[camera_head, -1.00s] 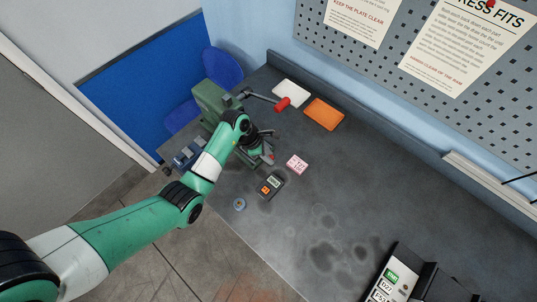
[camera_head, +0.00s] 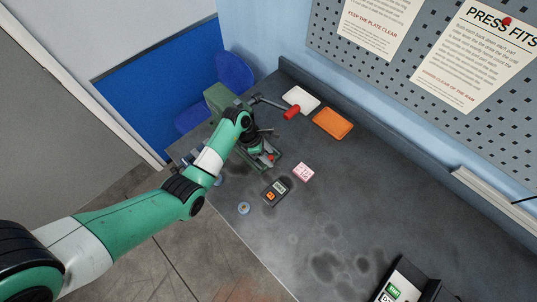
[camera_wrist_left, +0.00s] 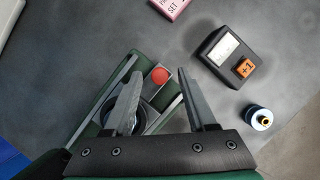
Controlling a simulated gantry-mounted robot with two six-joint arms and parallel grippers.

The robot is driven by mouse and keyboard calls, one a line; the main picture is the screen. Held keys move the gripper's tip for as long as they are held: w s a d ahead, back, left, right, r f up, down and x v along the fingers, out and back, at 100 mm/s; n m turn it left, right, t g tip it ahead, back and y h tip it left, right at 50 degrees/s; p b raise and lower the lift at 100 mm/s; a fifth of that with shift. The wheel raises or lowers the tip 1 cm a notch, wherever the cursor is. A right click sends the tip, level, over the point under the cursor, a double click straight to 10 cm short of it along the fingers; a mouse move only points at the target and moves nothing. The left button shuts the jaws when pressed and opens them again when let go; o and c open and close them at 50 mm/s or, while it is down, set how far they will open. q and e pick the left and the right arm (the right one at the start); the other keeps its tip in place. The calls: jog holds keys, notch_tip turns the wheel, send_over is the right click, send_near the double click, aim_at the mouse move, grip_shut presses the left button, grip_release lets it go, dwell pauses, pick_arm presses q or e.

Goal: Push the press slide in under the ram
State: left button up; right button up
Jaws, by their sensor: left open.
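The green press (camera_head: 218,97) stands at the far left of the bench, with a red-gripped lever (camera_head: 292,112). Its green base carries the slide, whose red knob (camera_head: 269,156) shows at the front end. In the left wrist view the red knob (camera_wrist_left: 160,76) lies between and beyond the fingertips, with a dark round part partly hidden behind one finger. My left gripper (camera_head: 256,148) is open and empty over the base, in front of the press. Its spread fingers (camera_wrist_left: 160,85) show in the wrist view; whether they touch the slide I cannot tell. My right gripper is out of view.
A black device with an orange button (camera_head: 275,191), a pink card (camera_head: 303,172) and a small round blue-and-silver piece (camera_head: 244,208) lie near the press. White (camera_head: 301,100) and orange (camera_head: 332,123) trays lie behind. The middle of the bench is clear.

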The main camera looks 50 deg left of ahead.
pick_arm(q)
jog(key=p+v, duration=0.3)
jog(key=v, duration=0.8)
jog(key=shift+r, duration=0.35)
